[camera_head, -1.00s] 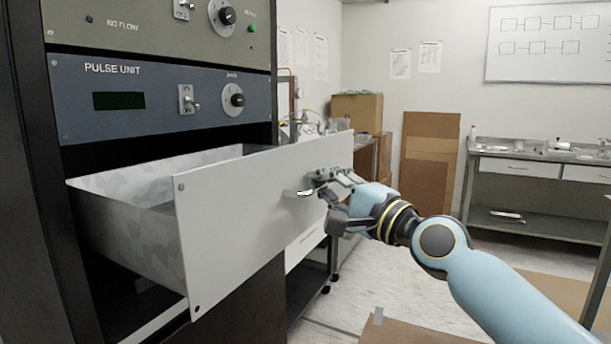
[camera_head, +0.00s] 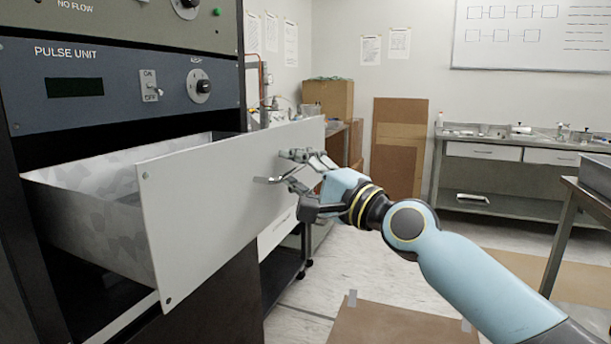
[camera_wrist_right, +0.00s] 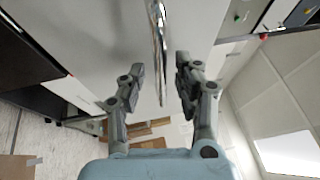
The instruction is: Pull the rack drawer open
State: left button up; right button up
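The rack drawer (camera_head: 205,190) has a plain white front and light grey inner walls. It stands well out of the dark rack, below the pulse unit panel. Its shiny metal handle (camera_head: 268,180) is on the front. My right gripper (camera_head: 287,168) is at the handle, with its fingers spread. In the right wrist view, the handle (camera_wrist_right: 158,40) runs as a thin bright strip between the two fingers of the right gripper (camera_wrist_right: 158,75), with a gap on each side. My left gripper is not in view.
The pulse unit panel (camera_head: 120,80) sits above the drawer. A brown floor mat or board (camera_head: 385,325) lies below my right arm. Cardboard boxes (camera_head: 328,97) and a bench (camera_head: 500,150) stand at the back. A table (camera_head: 590,200) is at the right edge.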

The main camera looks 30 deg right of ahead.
jog(key=v, duration=1.2)
jog(key=shift+w+a, duration=0.1)
